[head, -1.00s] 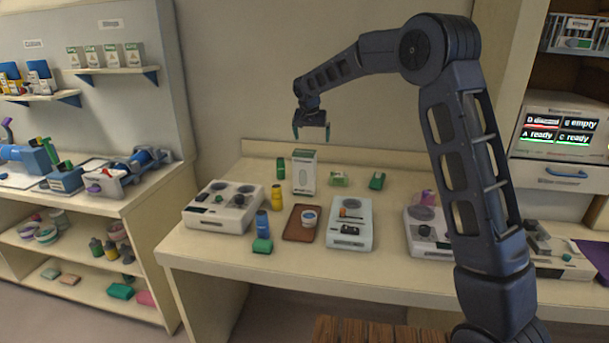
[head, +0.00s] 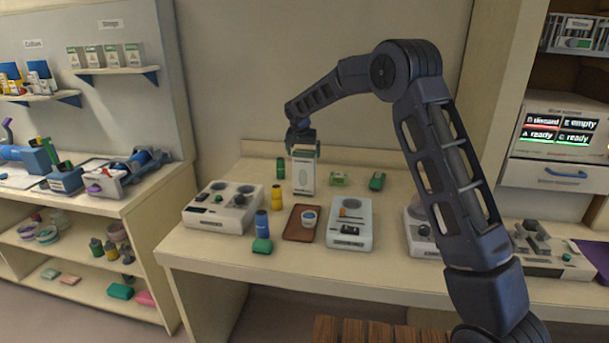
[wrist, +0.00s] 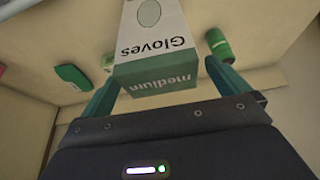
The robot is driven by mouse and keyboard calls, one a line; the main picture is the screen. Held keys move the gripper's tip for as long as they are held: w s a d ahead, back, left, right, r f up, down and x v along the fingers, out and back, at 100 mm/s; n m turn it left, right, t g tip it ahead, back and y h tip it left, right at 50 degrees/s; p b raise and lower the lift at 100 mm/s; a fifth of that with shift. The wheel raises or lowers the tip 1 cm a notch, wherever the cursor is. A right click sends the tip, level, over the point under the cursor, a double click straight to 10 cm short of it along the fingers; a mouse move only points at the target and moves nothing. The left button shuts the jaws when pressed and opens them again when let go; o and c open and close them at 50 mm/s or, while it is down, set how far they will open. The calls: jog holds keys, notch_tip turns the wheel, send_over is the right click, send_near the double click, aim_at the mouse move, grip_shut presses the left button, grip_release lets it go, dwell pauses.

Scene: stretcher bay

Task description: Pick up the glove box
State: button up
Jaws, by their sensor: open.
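The glove box (head: 303,178) is a tall white carton standing upright on the table, with a green band at its top. In the wrist view the glove box (wrist: 155,45) shows the words "Gloves" and "medium". My gripper (head: 303,150) is at the top of the box, pointing down. In the wrist view my gripper (wrist: 163,85) has its green fingers open, one on each side of the box's top end. I cannot tell whether either finger touches the box.
A green can (head: 280,168) stands close left of the box, with a yellow bottle (head: 277,196) in front of it. Green items (head: 339,179) lie to the right. A brown tray (head: 291,233) with a cup and a pale device (head: 350,235) stand in front.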

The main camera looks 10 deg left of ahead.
aim_at(304, 173)
jog(key=x, duration=0.4)
jog(key=shift+w+d, duration=0.1)
jog(key=shift+w, duration=0.05)
jog(key=c, duration=1.3)
jog(key=shift+c, duration=1.2)
jog(key=shift+r, duration=0.15)
